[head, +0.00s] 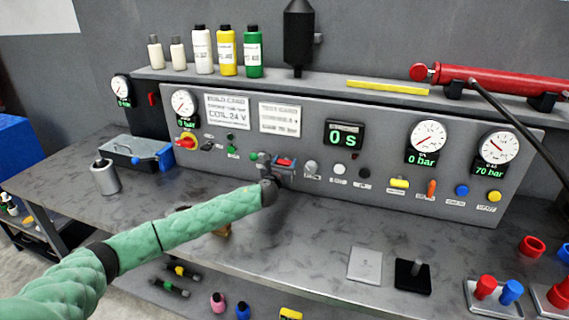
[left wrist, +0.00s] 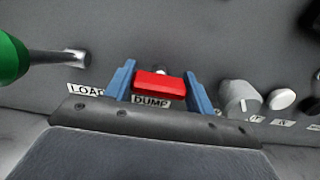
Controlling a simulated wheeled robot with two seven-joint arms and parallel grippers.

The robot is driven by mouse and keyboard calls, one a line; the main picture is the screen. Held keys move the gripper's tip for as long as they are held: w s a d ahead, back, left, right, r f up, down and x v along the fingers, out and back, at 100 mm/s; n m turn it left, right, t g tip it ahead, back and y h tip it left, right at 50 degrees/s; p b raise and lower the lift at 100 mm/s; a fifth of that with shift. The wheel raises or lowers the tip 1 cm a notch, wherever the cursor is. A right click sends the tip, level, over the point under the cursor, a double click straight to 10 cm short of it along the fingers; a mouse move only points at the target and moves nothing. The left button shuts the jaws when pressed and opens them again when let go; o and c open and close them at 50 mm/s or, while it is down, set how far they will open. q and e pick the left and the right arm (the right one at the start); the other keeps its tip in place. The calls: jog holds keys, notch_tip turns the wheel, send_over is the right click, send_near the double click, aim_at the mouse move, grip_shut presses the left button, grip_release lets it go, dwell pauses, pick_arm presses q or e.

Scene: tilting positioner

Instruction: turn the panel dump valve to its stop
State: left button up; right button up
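The dump valve's red handle (left wrist: 158,86) lies nearly level above a DUMP label (left wrist: 151,101) in the left wrist view. In the head view the red handle (head: 286,161) shows on the sloped grey panel. My left gripper (left wrist: 160,88) has one blue finger at each end of the handle, with no clear gap, and appears shut on it. In the head view my left gripper (head: 277,163) is at the panel and partly hides the valve. My right gripper is in neither view.
In the wrist view a green-handled lever (left wrist: 15,58) stands close on the left and a grey knob (left wrist: 240,95) on the right. A timer (head: 345,135) reads 0 s. Gauges read 0 bar and 70 bar. The bench front (head: 310,235) is mostly clear.

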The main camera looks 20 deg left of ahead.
pick_arm(q)
jog(key=shift+c, duration=1.2)
jog(key=shift+f+n+b, duration=0.1)
jog(key=shift+n+b, duration=0.35)
jog(key=shift+n, duration=0.35)
jog(key=n+b, duration=0.2)
jog(key=n, duration=0.3)
jog(key=shift+a, duration=0.1)
jog(key=n+b, duration=0.1)
jog(key=n, duration=0.2)
jog(key=n+b, duration=0.1)
jog(key=n, duration=0.3)
jog(key=shift+a, duration=0.1)
jog(key=shift+n+b, duration=0.45)
jog(key=shift+n, duration=1.75)
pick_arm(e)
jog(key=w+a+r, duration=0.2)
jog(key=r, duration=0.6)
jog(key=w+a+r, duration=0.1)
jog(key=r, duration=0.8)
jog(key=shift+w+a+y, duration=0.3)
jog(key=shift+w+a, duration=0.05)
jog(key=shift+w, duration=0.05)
pick_arm(q)
jog(key=o, duration=1)
jog(key=shift+f, duration=0.1)
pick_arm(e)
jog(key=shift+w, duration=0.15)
